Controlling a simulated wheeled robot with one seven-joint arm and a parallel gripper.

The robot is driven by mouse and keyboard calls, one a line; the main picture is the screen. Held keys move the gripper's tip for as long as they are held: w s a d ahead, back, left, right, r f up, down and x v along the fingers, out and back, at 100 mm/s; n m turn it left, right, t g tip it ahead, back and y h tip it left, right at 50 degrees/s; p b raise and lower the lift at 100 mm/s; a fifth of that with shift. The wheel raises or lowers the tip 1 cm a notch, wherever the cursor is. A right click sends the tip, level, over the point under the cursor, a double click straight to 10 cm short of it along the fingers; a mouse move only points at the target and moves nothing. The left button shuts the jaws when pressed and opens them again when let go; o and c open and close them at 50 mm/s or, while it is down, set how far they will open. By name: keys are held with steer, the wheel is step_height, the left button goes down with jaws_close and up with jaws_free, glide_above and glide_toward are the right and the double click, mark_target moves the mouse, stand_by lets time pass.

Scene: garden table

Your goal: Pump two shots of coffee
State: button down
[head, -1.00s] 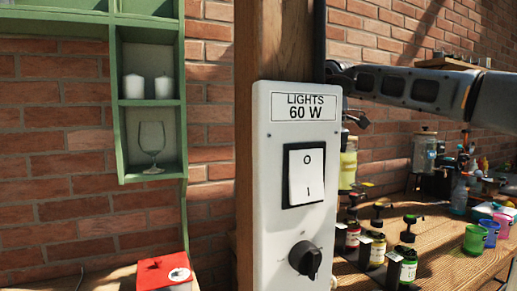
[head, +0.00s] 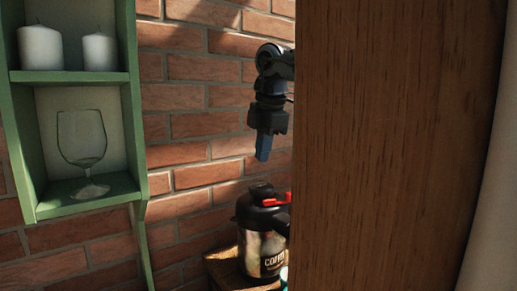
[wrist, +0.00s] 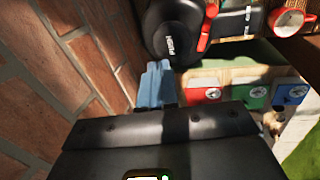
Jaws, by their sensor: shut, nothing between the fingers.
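The coffee pot (head: 262,240) is a steel airpot with a black top and a red lever, marked "COFF…". It stands upright on a wooden surface, its right side hidden by a wooden post. In the wrist view its black lid (wrist: 172,40), lettered "PUSH", is at the top middle. My gripper (head: 263,152) points down above the pot, apart from it in the head view. Its blue fingers (wrist: 155,84) are shut and empty. In the wrist view they appear just beside the lid's lower left edge; I cannot tell the exact height gap. A teal rim, perhaps a cup, shows below the pot.
A wide wooden post (head: 395,150) blocks the right half of the head view. A green shelf (head: 75,205) holds candles and a glass at left. A brick wall (wrist: 75,60) is close left of my fingers. Red, green and blue boxes (wrist: 245,97) and a red cup (wrist: 292,18) lie right.

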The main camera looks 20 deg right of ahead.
mark_target(262, 186)
steer(key=shift+f+b, duration=1.5)
steer(key=shift+f, duration=1.1)
steer(key=shift+s+f+b, duration=0.1)
steer(key=shift+f+b, duration=0.45)
steer(key=shift+f, duration=0.6)
stand_by(0.7)
steer(key=shift+r+p, duration=0.65)
steer(key=shift+r, duration=0.5)
